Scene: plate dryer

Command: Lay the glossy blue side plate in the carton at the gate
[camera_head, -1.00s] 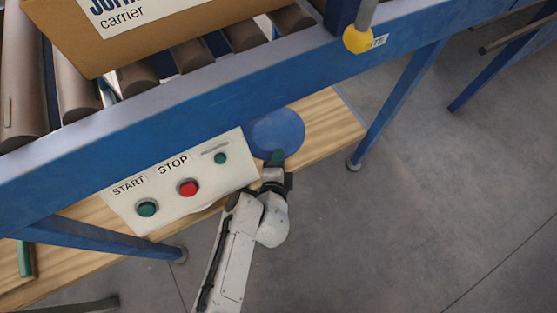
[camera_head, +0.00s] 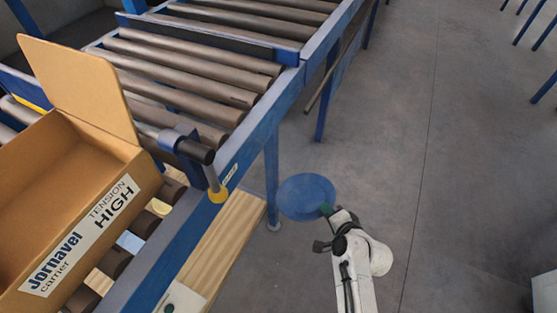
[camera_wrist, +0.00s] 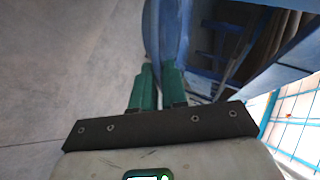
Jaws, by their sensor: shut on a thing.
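The glossy blue side plate (camera_head: 306,196) is held at its edge by my gripper (camera_head: 327,209), which is shut on it. The plate is over the floor to the right of the conveyor, clear of the bench. In the wrist view the green fingers (camera_wrist: 157,88) close on the plate (camera_wrist: 168,40), seen nearly edge-on. The carton (camera_head: 140,195) stands on the rollers at the left, open, with a flap raised, labelled "Jornavel carrier" and "TENSION HIGH". What lies deep inside it cannot be seen. The gate arm (camera_head: 212,177), with a yellow knob, is beside it.
The blue conveyor rail (camera_head: 255,140) runs between the plate and the rollers (camera_head: 185,75). A wooden shelf (camera_head: 225,235) lies below the rail, near a blue leg (camera_head: 271,175). Grey floor (camera_head: 400,120) to the right is open.

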